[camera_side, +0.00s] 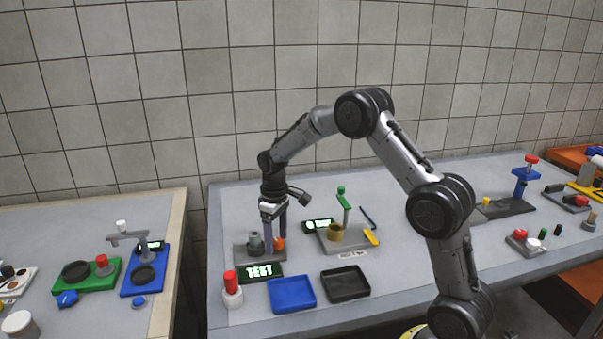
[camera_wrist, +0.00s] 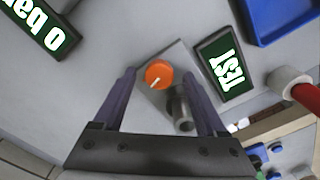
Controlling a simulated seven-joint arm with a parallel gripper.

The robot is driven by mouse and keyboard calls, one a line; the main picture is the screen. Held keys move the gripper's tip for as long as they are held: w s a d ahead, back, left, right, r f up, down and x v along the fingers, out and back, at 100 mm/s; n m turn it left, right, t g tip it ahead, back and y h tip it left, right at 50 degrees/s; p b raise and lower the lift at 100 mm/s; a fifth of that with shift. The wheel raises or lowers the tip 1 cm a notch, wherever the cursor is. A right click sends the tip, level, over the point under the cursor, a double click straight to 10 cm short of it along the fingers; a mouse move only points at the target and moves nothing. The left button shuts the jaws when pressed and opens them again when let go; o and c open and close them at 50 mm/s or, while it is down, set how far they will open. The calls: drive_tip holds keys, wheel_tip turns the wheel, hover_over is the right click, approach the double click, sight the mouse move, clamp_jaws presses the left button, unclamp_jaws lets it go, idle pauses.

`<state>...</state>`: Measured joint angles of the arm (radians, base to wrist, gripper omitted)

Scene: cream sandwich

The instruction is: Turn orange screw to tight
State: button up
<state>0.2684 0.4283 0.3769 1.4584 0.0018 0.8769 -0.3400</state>
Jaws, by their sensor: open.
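The orange screw (camera_wrist: 158,73) is a round knob with a white pointer mark on its top, set on a grey base plate (camera_wrist: 183,62). It also shows low between my fingers in the side view (camera_side: 281,243). My gripper (camera_wrist: 160,76) is open and points down over the plate. In the wrist view the screw lies between the two purple fingertips, with a gap on each side. I cannot tell how far down the fingertips reach beside it. A grey cylinder (camera_side: 256,245) stands on the same plate, close beside the screw and near the right finger in the wrist view.
A "TEST" display (camera_side: 260,271) lies in front of the plate, with a red-topped white cylinder (camera_side: 232,288) to its left. Blue (camera_side: 292,306) and black (camera_side: 346,296) trays are nearer. A green-handled stand (camera_side: 344,200) and a "0 bar" display (camera_wrist: 42,27) are close by.

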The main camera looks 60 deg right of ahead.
drive_tip(key=n, duration=0.6)
drive_tip(key=shift+n, duration=0.3)
drive_tip(key=n, duration=0.3)
drive_tip(key=shift+r+n, duration=0.2)
drive_tip(key=shift+n, duration=0.3)
wheel_tip(320, 180, up, 14)
wheel_tip(320, 180, up, 9)
drive_tip(key=t, duration=0.2)
hover_over(277, 241)
drive_tip(key=s+a, duration=0.5)
drive_tip(key=s+a+r+m+t, duration=0.1)
drive_tip(key=s+a+r, duration=0.2)
drive_tip(key=s, duration=0.5)
drive_tip(key=shift+s+a+r+t, duration=0.3)
drive_tip(key=shift+a+t, duration=0.1)
drive_tip(key=shift+a, duration=0.25)
